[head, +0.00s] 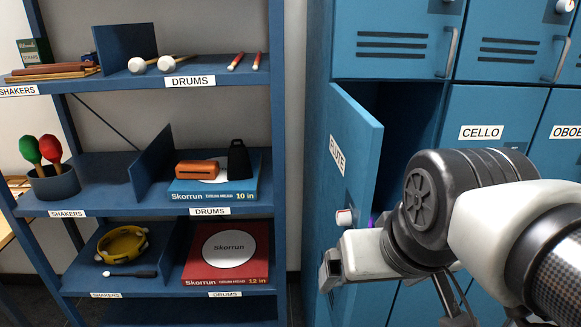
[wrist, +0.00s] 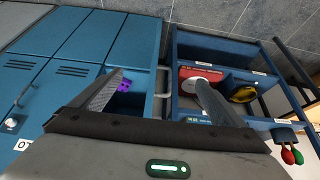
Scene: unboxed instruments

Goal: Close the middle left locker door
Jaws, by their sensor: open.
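The middle left locker door (head: 355,150), blue and labelled FLUTE, stands swung open toward me at the left of the locker block. Its locker interior (head: 405,115) shows dark behind it. A white-and-red knob or lock (head: 344,217) sits low on the door's outer face. My arm reaches in from the right, across the lower part of the door and opening; its fingertips are hidden in the head view. In the wrist view my gripper (wrist: 157,78) has its fingers spread and empty, with a door handle (wrist: 161,88) seen between them. Contact with the door cannot be told.
A purple object (wrist: 124,86) shows in the locker opening. The closed CELLO locker (head: 485,120) is to the right, with closed lockers above. A blue shelf (head: 215,210) with drums, shakers and mallets stands at left, with a narrow wall gap before the lockers.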

